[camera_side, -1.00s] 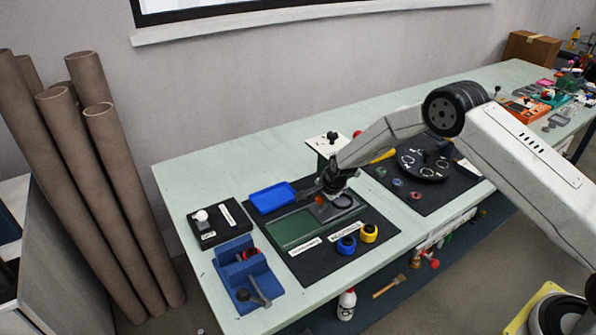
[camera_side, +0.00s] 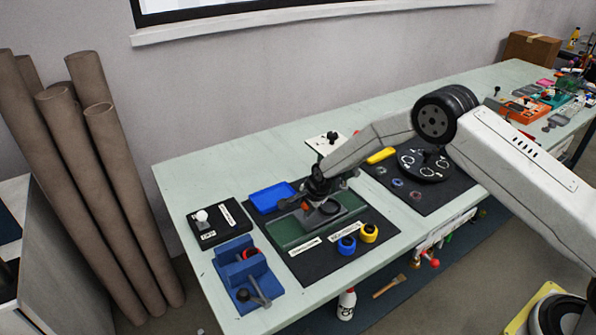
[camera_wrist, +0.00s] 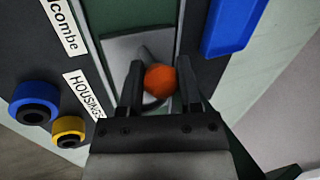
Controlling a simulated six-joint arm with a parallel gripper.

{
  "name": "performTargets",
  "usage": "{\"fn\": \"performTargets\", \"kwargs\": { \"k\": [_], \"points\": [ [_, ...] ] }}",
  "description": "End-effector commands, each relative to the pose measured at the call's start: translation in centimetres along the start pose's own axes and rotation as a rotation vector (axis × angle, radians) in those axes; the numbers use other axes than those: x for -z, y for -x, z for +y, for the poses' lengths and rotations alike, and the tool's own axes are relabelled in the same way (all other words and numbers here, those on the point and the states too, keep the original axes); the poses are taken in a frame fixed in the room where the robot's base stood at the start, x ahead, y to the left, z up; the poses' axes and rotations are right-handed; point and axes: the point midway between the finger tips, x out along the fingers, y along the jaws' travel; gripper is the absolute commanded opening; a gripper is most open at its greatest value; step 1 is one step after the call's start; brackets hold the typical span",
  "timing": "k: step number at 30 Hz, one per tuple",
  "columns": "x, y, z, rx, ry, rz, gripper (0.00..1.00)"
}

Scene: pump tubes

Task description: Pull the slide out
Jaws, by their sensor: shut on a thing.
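The slide is a grey plate (camera_wrist: 122,50) with an orange knob (camera_wrist: 160,81); it lies in a green base (camera_side: 287,234). In the side view the slide (camera_side: 325,213) sits about midway along the base, with green showing on both sides. My gripper (camera_wrist: 160,85) is shut on the orange knob, one finger on each side of it. In the side view my gripper (camera_side: 307,203) stands over the slide and hides part of it.
A blue tray (camera_side: 271,197) lies behind the base. Blue (camera_side: 346,245) and yellow (camera_side: 369,233) rings stand in front of it, near white labels (camera_side: 305,246). A blue holder (camera_side: 243,277) is at the left, a round black plate (camera_side: 424,163) at the right.

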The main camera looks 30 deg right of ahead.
Motion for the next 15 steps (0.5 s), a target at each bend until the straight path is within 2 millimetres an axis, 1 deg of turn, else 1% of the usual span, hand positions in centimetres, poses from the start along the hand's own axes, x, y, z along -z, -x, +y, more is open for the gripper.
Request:
{"fn": "performTargets", "kwargs": {
  "k": [1, 9, 12, 15],
  "points": [
    [-1.1, 0.0, -0.3, 0.005, 0.005, -0.002, 0.00],
    [-5.9, -0.4, -1.0, 0.007, 0.004, -0.003, 0.00],
    [-7.4, -0.4, -1.2, 0.007, 0.002, -0.002, 0.00],
    [-8.2, -0.5, -1.4, 0.008, -0.001, -0.002, 0.00]
  ]
}}
